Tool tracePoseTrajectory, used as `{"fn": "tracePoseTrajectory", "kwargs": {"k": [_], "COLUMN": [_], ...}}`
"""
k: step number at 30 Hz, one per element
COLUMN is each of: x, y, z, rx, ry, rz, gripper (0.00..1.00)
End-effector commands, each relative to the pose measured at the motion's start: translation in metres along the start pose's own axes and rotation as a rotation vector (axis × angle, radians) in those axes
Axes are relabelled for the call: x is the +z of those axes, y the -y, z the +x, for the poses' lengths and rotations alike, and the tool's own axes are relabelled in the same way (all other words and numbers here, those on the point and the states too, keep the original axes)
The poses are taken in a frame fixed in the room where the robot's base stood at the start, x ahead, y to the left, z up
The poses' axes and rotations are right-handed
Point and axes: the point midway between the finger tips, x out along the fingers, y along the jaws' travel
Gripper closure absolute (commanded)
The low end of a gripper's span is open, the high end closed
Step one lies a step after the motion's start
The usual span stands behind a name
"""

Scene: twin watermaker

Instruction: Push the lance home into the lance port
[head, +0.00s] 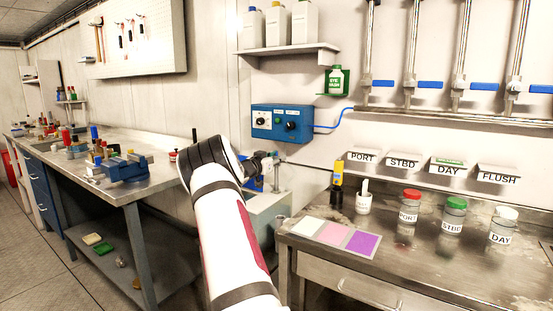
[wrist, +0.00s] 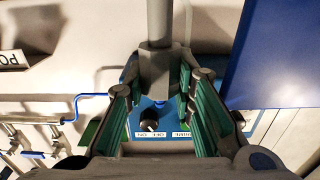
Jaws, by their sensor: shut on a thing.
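My gripper (head: 262,163) is at the end of my arm, in front of the wall below the blue control box. In the wrist view my gripper (wrist: 160,82) is shut on the lance (wrist: 158,22), a grey rod with a thicker block between the green-lined fingers. The rod runs out of the top of that view. In the head view the lance is small and hard to tell from the gripper and background. I cannot make out the lance port; my arm hides part of the area around the pale tank (head: 268,212).
The blue control box (head: 282,122) is on the wall, with a shelf of bottles (head: 290,50) above. At right is a steel counter (head: 330,262) with labelled jars and a colour card (head: 336,236). A workbench (head: 130,182) with a blue vise (head: 124,167) stands at left.

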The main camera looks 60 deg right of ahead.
Motion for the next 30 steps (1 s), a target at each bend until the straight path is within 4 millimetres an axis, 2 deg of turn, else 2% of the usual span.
{"fn": "tracePoseTrajectory", "kwargs": {"k": [26,27,30], "x": [0.024,0.025,0.024], "y": [0.005,0.005,0.005], "z": [-0.003,-0.003,-0.003], "rx": [-0.010,-0.010,-0.011], "ry": [0.006,0.007,0.007], "rz": [-0.002,-0.002,-0.002], "gripper": [1.00,0.74,0.53]}}
